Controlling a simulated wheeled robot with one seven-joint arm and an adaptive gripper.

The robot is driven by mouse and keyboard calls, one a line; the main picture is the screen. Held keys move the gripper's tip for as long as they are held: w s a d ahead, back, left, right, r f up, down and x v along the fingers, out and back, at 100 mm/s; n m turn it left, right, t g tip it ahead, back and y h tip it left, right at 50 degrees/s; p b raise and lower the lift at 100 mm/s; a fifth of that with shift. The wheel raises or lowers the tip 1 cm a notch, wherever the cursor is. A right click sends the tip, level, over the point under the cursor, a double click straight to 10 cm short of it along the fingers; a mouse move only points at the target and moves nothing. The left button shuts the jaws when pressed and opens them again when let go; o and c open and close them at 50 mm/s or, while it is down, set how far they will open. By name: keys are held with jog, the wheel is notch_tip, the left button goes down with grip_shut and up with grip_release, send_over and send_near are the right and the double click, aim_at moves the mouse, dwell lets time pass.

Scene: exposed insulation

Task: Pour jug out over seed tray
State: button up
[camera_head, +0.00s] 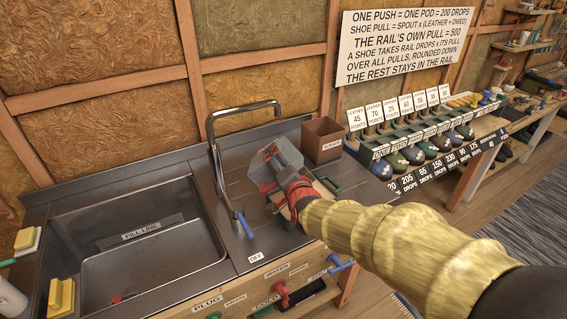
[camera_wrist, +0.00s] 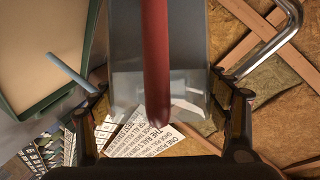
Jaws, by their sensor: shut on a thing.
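The jug (camera_head: 276,163) is a clear, greyish vessel with a red part, held above the right side of the metal counter. In the wrist view the jug (camera_wrist: 185,50) fills the middle, its red bar running down the centre. My gripper (camera_head: 290,184) is shut on the jug; in the wrist view its dark fingers stand on both sides of it (camera_wrist: 165,110). The jug looks tilted in the head view; I cannot tell its contents. A green-rimmed, pale tray (camera_wrist: 40,110), perhaps the seed tray, shows at upper left in the wrist view. In the head view a green edge (camera_head: 330,186) shows beside my arm, mostly hidden.
A tall tap (camera_head: 212,130) with a blue lever stands left of the jug. The sink (camera_head: 140,232) lies farther left. A brown box (camera_head: 322,138) stands behind the jug. A rack of several shoes (camera_head: 415,152) is at right. Sponges (camera_head: 62,296) lie at far left.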

jog(key=shift+d+f+m+t+y, duration=0.3)
jog(key=shift+f+m+t+y, duration=0.15)
jog(key=shift+m, duration=0.55)
dwell(0.5)
jog(key=shift+d+f, duration=0.1)
jog(key=shift+f, duration=0.05)
jog(key=shift+d+f+m+y, duration=0.1)
jog(key=shift+f+m+y, duration=0.15)
jog(key=shift+m, duration=0.25)
jog(key=shift+f, duration=0.15)
jog(key=shift+d+f+m, duration=0.1)
jog(key=shift+m, duration=0.2)
jog(key=shift+d+f+m+t, duration=0.2)
jog(key=shift+f+m+t, duration=0.15)
jog(key=shift+m, duration=0.05)
jog(key=shift+d+r+m+y, duration=0.1)
jog(key=shift+r+m+y, duration=0.05)
jog(key=shift+m+y, duration=0.15)
jog(key=shift+d+r+m+t+y, duration=0.35)
jog(key=shift+d+m+t, duration=0.2)
jog(key=shift+m, duration=0.65)
jog(key=shift+d+r+m, duration=0.1)
jog(key=shift+d+m, duration=0.25)
jog(key=shift+m, duration=0.15)
